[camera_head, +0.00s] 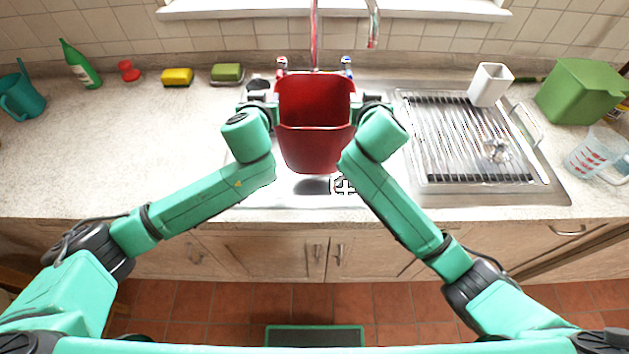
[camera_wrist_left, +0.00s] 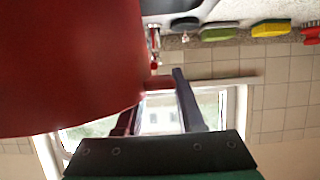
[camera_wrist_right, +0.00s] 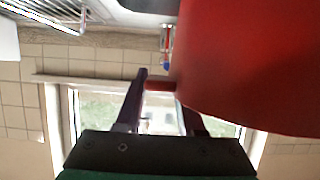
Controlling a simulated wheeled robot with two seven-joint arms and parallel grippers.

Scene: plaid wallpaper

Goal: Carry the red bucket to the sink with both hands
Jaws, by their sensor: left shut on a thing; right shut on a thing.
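The red bucket (camera_head: 312,148) hangs upright between my two grippers, above the sink basin (camera_head: 285,187) in the head view. It hides most of the basin. My left gripper (camera_head: 268,99) is shut on the bucket's left side, and my right gripper (camera_head: 361,99) is shut on its right side. In the left wrist view the bucket (camera_wrist_left: 70,65) fills the left, with the fingers on a red tab at its side. In the right wrist view the bucket (camera_wrist_right: 255,65) fills the right, with the fingers on a similar tab.
The faucet (camera_head: 373,30) rises behind the bucket. A metal drying rack (camera_head: 455,140) with a white cup (camera_head: 490,84) is on the right, with a green bin (camera_head: 580,92) and a measuring cup (camera_head: 597,152) beyond. Sponges (camera_head: 177,77) and a green bottle (camera_head: 80,66) stand at the back left.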

